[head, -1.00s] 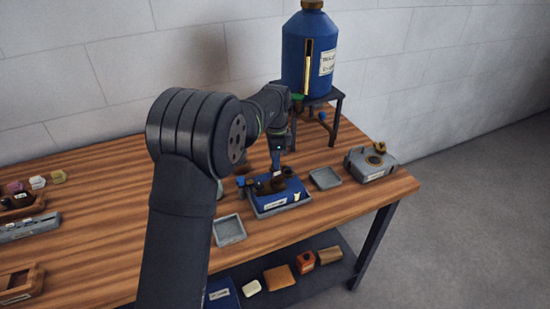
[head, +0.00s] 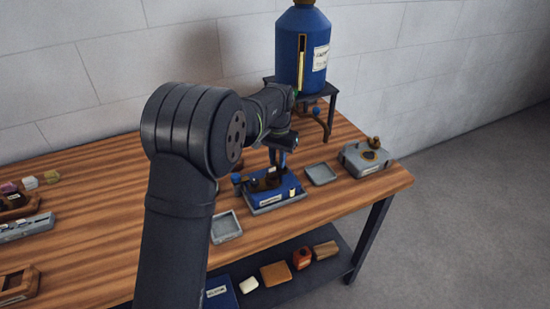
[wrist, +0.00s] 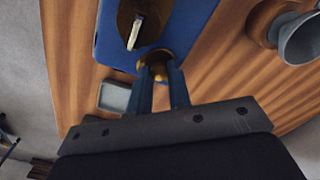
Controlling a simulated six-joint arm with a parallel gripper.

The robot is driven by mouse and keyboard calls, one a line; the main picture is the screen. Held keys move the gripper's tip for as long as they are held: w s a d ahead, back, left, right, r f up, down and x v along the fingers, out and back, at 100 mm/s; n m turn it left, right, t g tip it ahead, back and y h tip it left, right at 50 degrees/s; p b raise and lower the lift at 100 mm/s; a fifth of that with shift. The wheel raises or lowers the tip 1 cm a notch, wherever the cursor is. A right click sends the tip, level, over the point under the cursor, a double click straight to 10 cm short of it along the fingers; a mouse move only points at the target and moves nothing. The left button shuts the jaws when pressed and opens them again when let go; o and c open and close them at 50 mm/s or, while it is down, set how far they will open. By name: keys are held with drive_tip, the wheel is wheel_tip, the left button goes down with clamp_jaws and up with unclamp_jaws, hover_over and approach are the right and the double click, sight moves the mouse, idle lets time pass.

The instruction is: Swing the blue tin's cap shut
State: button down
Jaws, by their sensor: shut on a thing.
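The blue tin (head: 280,198) stands on the table below my arm, with a pale label on its front. In the wrist view the tin's blue top (wrist: 190,25) fills the upper middle. A dark brown and brass part with a pale upright piece (wrist: 135,32) shows on it. My gripper (wrist: 157,70) is shut on a brass piece (wrist: 155,60) at the tin's edge, which looks like part of the cap. In the head view my gripper (head: 278,166) is over the tin; its fingers partly hide the cap, so its angle is hard to tell.
Shallow grey trays stand right (head: 321,174) and front left (head: 226,227) of the tin. A grey box with a brass fitting (head: 366,158) is at the right end. A large blue tank (head: 302,50) on a dark stand rises behind. Wooden trays (head: 15,208) lie far left.

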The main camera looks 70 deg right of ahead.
drive_tip(key=n, duration=0.1)
drive_tip(key=s+n, duration=0.1)
drive_tip(key=n, duration=0.1)
drive_tip(key=shift+d+n, duration=0.15)
drive_tip(key=shift+n, duration=0.15)
drive_tip(key=shift+s+d+n, duration=0.15)
drive_tip(key=shift+n, duration=0.55)
drive_tip(key=shift+s+d+n, duration=0.1)
drive_tip(key=shift+n, duration=0.6)
drive_tip(key=c, duration=1.3)
unclamp_jaws()
drive_tip(key=shift+r, duration=0.1)
wheel_tip(320, 180, up, 17)
drive_tip(key=shift+r, duration=0.15)
